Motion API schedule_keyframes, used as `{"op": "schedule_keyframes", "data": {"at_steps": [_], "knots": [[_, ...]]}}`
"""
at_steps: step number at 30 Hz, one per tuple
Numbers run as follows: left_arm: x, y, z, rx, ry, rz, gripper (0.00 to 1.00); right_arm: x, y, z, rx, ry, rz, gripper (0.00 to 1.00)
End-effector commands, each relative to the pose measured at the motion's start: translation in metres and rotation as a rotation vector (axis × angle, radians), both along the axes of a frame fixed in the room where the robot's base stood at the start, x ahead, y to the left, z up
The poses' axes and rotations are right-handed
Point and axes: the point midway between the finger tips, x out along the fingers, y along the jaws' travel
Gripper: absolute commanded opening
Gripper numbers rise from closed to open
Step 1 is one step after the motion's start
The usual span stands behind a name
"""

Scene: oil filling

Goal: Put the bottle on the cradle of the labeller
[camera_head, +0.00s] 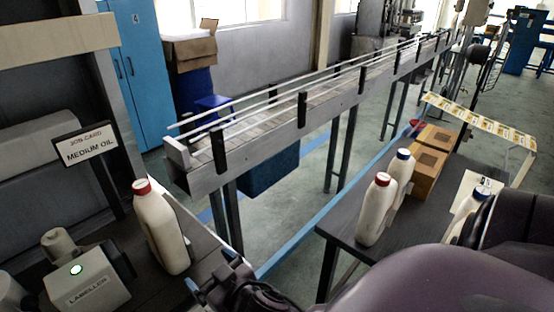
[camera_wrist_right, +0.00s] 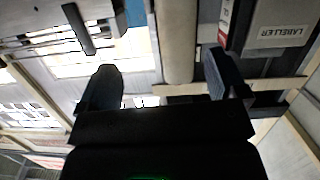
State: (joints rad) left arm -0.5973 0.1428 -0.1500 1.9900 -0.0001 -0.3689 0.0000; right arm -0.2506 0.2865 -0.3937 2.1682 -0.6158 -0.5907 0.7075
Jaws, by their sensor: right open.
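A white bottle with a red cap (camera_head: 160,230) stands on the dark bench at the left, to the right of the labeller (camera_head: 90,285). The labeller is a pale box with a lit green button; it also shows in the right wrist view (camera_wrist_right: 278,27). I cannot make out its cradle clearly. My right gripper (camera_head: 211,272) is open, to the lower right of the bottle, with no visible grasp. My left gripper is not in view.
A job card sign reading MEDIUM OIL (camera_head: 86,146) stands behind the labeller. A conveyor (camera_head: 250,128) runs from behind the bottle to the back right. The right table (camera_head: 345,228) holds several white bottles (camera_head: 376,210) and cardboard boxes (camera_head: 428,172). Open floor lies between.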

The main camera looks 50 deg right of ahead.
Motion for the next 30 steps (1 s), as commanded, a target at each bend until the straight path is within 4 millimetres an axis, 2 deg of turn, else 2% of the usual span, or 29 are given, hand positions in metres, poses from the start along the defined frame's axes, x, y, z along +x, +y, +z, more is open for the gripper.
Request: {"op": "schedule_keyframes", "data": {"at_steps": [1,3,6,9,12,17,30], "knots": [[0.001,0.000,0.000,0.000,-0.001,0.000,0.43,-0.015,-0.012,-0.031,-0.007,0.078,-0.005,0.91],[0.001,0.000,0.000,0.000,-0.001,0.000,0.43,-0.036,-0.026,-0.066,-0.018,0.162,0.001,0.91],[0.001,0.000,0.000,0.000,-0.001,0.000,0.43,-0.069,-0.045,-0.107,-0.025,0.256,0.001,0.91],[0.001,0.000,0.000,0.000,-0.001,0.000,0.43,-0.099,-0.061,-0.137,-0.027,0.319,-0.004,0.91],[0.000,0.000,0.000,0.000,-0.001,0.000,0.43,-0.121,-0.072,-0.154,-0.028,0.355,-0.013,0.91],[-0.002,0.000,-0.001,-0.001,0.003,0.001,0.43,-0.134,-0.079,-0.164,-0.030,0.374,-0.019,0.91],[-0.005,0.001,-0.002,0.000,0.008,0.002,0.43,-0.134,-0.078,-0.164,-0.032,0.374,-0.017,0.91]]}}
